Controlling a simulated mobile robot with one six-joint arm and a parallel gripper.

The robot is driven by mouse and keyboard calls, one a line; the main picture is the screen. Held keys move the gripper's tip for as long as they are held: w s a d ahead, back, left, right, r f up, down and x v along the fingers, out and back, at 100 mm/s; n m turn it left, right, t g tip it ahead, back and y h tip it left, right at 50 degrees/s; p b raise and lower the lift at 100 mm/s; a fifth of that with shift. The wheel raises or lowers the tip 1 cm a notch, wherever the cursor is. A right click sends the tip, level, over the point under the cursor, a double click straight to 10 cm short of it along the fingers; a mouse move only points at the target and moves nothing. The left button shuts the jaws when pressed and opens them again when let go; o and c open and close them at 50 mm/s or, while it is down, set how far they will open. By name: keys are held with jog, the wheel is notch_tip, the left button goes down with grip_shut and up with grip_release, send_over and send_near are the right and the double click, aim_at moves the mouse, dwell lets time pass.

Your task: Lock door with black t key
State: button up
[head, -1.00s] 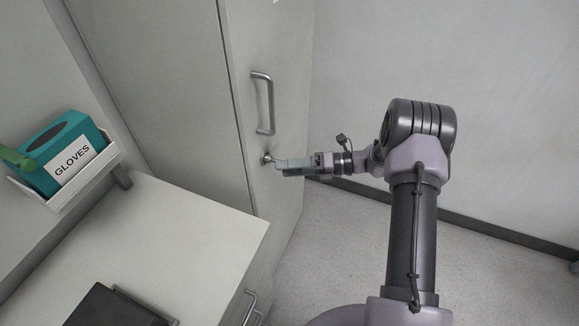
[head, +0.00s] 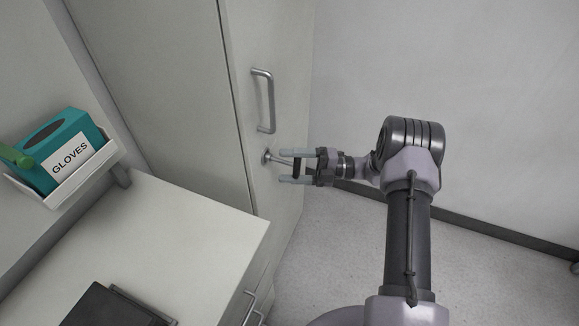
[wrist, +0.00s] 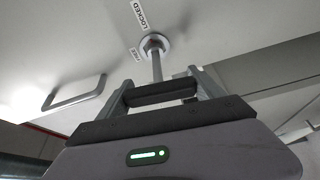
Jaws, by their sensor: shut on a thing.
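The tall grey cabinet door (head: 280,200) stands shut, with a round metal lock (head: 266,156) below its handle. In the wrist view the lock (wrist: 154,43) has the labels LOCKED (wrist: 140,14) and FREE (wrist: 139,54) beside it. The black T key (head: 297,167) has its metal shaft reaching into the lock. Its black crossbar shows in the wrist view (wrist: 160,92). My gripper (head: 282,166) is shut on the two ends of the crossbar, one finger at each end, with the fingertips short of the door. The key's tip is hidden in the lock.
A metal bar handle (head: 264,101) is right above the lock. A white counter (head: 190,235) with a black item (head: 112,306) stands at the lower left. A teal glove box (head: 62,148) sits in a wall tray. The floor at right is clear.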

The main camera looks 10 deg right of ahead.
jog(key=s+d, duration=0.4)
jog(key=d, duration=0.1)
jog(key=shift+d, duration=0.4)
dwell(0.3)
